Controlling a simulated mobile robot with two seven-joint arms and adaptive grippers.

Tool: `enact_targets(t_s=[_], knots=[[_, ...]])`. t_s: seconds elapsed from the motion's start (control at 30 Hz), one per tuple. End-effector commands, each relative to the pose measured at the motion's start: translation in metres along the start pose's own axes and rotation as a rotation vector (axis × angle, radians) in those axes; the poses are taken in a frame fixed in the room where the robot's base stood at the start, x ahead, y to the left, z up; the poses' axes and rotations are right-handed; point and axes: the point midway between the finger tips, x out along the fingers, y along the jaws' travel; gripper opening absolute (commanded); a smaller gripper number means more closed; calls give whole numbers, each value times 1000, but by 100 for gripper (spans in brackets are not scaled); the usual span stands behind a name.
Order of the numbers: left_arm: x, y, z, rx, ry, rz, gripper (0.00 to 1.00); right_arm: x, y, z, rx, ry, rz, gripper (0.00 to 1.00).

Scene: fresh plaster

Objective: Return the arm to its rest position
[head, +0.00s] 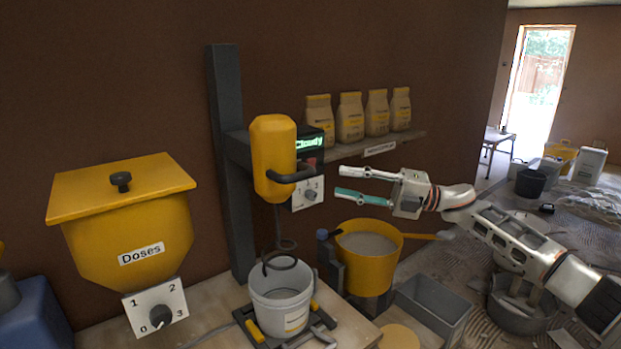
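My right arm comes in from the right edge. Its gripper (338,182) is open and empty, the two fingers apart and pointing left. In the picture it lies just right of the mixer's dial panel (308,194) and above the yellow bucket (368,272); I cannot tell whether it touches the panel. The yellow mixer (273,160) hangs on a dark post, with a small screen reading "Cloudy" (309,143). Its spiral whisk reaches down to the white bucket (282,309). My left gripper is not in view.
A yellow "Doses" hopper (124,222) with a dial stands at the left. Several bags (349,117) line a wall shelf (376,150). A grey bin (430,308) sits beside the yellow bucket. Buckets and boxes stand on the floor at right, near a bright doorway (537,90).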

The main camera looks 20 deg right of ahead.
Motion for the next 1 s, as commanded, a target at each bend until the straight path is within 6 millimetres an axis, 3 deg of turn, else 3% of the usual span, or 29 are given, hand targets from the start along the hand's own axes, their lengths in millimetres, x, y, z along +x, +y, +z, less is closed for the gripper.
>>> enact_targets(t_s=[0.13,0.23,0.43,0.6,0.77,1.0], knots=[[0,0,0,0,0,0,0,3,-6,-3,12,-2,4,32],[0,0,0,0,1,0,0,14,-27,-13,62,-16,23,32],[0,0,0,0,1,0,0,45,-106,-54,274,-121,95,32],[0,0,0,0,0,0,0,54,-175,-95,496,-265,146,32],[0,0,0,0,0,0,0,46,-238,-138,721,-430,169,32],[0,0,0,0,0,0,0,6,-328,-216,1064,-721,155,32]])
